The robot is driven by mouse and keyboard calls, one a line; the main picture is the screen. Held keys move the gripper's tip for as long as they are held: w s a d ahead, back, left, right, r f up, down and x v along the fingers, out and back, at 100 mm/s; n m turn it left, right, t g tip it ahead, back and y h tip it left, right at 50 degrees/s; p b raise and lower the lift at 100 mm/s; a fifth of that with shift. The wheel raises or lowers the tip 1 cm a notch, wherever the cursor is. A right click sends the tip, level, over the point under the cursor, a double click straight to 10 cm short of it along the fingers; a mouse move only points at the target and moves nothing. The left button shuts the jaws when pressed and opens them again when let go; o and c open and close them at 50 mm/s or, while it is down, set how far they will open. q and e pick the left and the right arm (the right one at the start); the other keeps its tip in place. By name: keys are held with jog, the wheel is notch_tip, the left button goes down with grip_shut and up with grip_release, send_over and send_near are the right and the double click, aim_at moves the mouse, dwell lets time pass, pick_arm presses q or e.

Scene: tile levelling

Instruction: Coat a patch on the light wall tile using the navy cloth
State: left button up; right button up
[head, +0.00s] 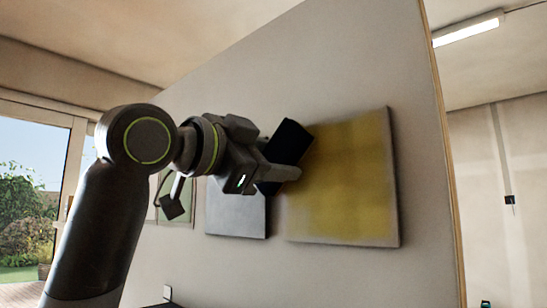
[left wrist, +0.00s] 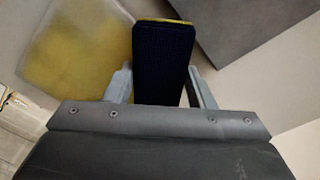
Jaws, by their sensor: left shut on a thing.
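My left gripper (head: 280,168) is shut on the navy cloth (head: 290,142), a dark, flat, block-like pad. In the left wrist view the cloth (left wrist: 162,55) sticks out between the two fingers and shows yellow along its far edge. A light wall tile (head: 394,130) has pale edges and a broad yellow coat (head: 350,180) over most of its face. The cloth and fingers overlap the tile's left edge in the head view. I cannot tell whether the cloth touches it. My right gripper is not in view.
A grey panel (head: 235,212) hangs on the wall left of the yellow-coated tile, partly behind my gripper. Farther left is a framed picture (head: 177,212). The wall (head: 330,85) above the tile is bare and ends at a wooden edge (head: 446,150) on the right.

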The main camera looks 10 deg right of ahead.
aim_at(273, 156)
pick_arm(q)
jog(key=shift+s+a+f+b, duration=0.1)
jog(key=shift+s+a+b, duration=0.3)
jog(key=shift+a, duration=0.2)
jog(key=shift+b+v, duration=0.6)
jog(key=shift+v, duration=1.65)
jog(key=shift+s, duration=0.1)
jog(key=v, duration=0.3)
jog(key=shift+r+b, duration=0.25)
jog(key=shift+b, duration=0.15)
jog(key=shift+d, duration=0.15)
jog(key=shift+f, duration=0.1)
